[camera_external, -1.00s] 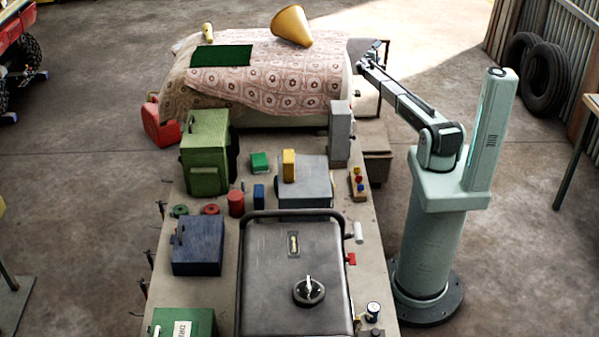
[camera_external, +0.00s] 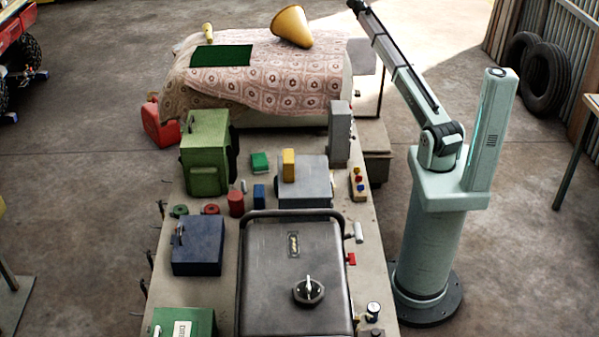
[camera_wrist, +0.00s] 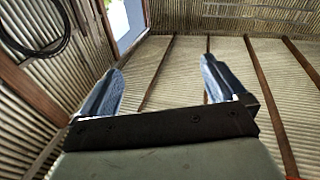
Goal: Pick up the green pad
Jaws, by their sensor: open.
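The green pad (camera_external: 222,56) is a dark green flat rectangle. It lies on the patterned cloth (camera_external: 270,85) that covers a bed-like block at the back, left of a tan cone. My gripper (camera_wrist: 160,88) shows in the wrist view with its two fingers apart and nothing between them. It faces a corrugated wall there, and the pad is not in that view. In the external view my arm rises up and to the left from its base, and its end is cut off by the top edge, right of the cloth.
The tan cone (camera_external: 292,27) and a small yellow object (camera_external: 207,33) also rest on the cloth. A red can (camera_external: 160,125) stands at its left. The bench in front holds a green box (camera_external: 205,152), a grey post (camera_external: 339,135) and a dark case (camera_external: 292,265).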

